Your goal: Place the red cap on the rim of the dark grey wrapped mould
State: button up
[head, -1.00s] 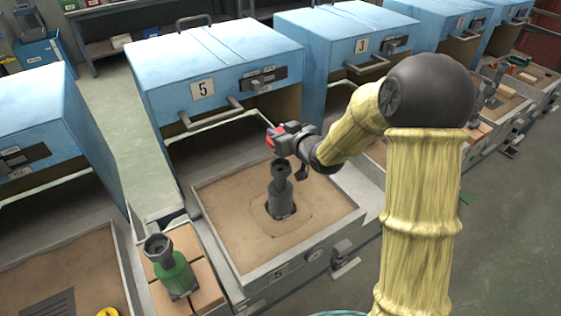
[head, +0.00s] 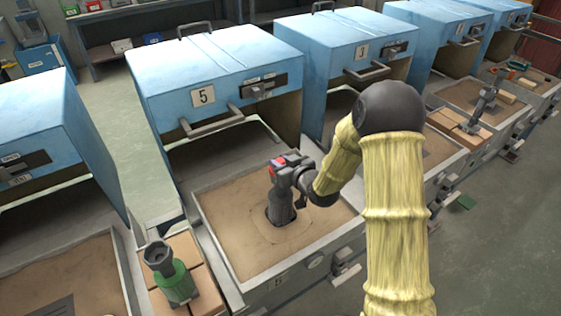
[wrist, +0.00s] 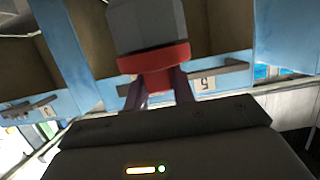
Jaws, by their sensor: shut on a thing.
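The red cap (head: 277,161) is between the fingers of my gripper (head: 279,165), which is shut on it. In the head view they are right over the top of the dark grey wrapped mould (head: 281,207), which stands upright in a hole in the sand bed. The gripper hides the mould's rim. The red cap (wrist: 155,60) also shows in the wrist view between my gripper's fingers (wrist: 163,85). A grey faceted body (wrist: 147,22) adjoins it there; I cannot tell whether that is the mould's top or whether the cap is seated.
The sand tray (head: 215,243) stands before the blue oven marked 5 (head: 215,65). A green-wrapped mould (head: 174,281) with a grey cup stands on bricks (head: 205,285) at the left. Blue oven 3 (head: 340,50) is to the right. Sand around the mould is clear.

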jog(key=shift+f, duration=0.2)
jog(key=o, duration=1)
jog(key=shift+r, duration=0.15)
jog(key=shift+r, duration=0.1)
jog(key=b+v, duration=0.2)
jog(key=v, duration=1)
jog(key=shift+s+d, duration=0.1)
